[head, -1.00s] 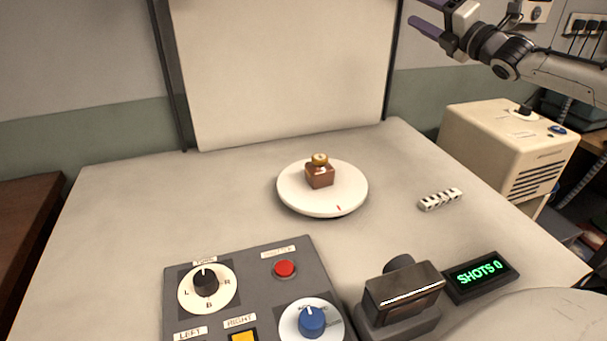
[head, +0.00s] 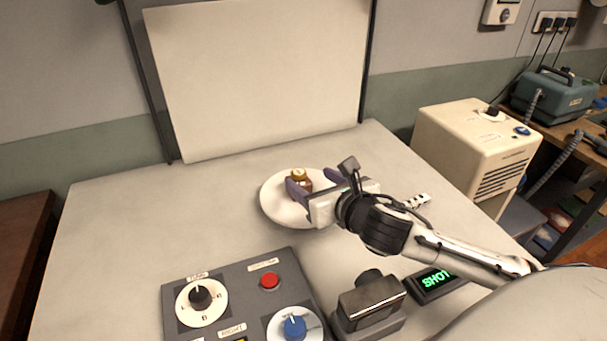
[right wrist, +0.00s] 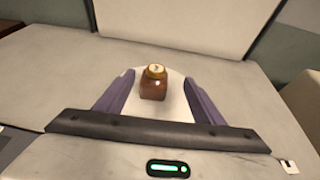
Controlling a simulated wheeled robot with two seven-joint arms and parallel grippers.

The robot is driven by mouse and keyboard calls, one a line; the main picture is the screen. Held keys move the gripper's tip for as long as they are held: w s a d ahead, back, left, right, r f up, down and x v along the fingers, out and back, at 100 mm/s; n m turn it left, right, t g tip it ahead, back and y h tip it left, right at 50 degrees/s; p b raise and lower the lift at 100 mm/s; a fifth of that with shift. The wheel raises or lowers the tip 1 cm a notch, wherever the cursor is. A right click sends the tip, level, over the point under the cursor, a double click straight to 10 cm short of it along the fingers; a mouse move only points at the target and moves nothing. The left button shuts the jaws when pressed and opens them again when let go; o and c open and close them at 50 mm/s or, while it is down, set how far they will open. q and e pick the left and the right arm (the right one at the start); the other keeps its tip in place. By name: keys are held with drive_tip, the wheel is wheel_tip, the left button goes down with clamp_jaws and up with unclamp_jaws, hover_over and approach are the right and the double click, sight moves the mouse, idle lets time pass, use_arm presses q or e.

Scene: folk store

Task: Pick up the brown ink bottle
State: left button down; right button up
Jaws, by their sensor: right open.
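The brown ink bottle (head: 299,175) with a tan cap stands upright on the round white plate (head: 277,209). My right gripper (head: 316,182) is at the plate, its purple fingers partly hiding the bottle in the head view. In the right wrist view the bottle (right wrist: 153,88) shows beyond and between the two open fingers of that gripper (right wrist: 157,95), with a gap on each side. The right gripper is open and empty. My left gripper is not in view.
A control panel (head: 240,290) with knobs and a red button (head: 269,281) is at the front. A dark camera-like device (head: 370,303) and a SHOTS display (head: 437,283) stand to its right. A white backdrop (head: 258,75) rises behind. The table's left side is clear.

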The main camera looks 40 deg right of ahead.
sight(302, 184)
drive_tip(key=shift+s+a+f, duration=0.25)
drive_tip(key=shift+s+f, duration=0.05)
drive_tip(key=shift+f, duration=0.15)
drive_tip(key=shift+w+f, duration=0.25)
drive_tip(key=shift+f, duration=0.05)
drive_tip(key=shift+g, duration=0.3)
drive_tip(key=x, duration=0.6)
drive_tip(key=shift+w+a+f, duration=0.15)
drive_tip(key=shift+w+f, duration=0.05)
drive_tip(key=shift+w, duration=0.1)
drive_tip(key=c, duration=1.2)
wheel_tip(302, 184, up, 10)
drive_tip(key=shift+r, duration=0.1)
drive_tip(key=shift+a, duration=0.1)
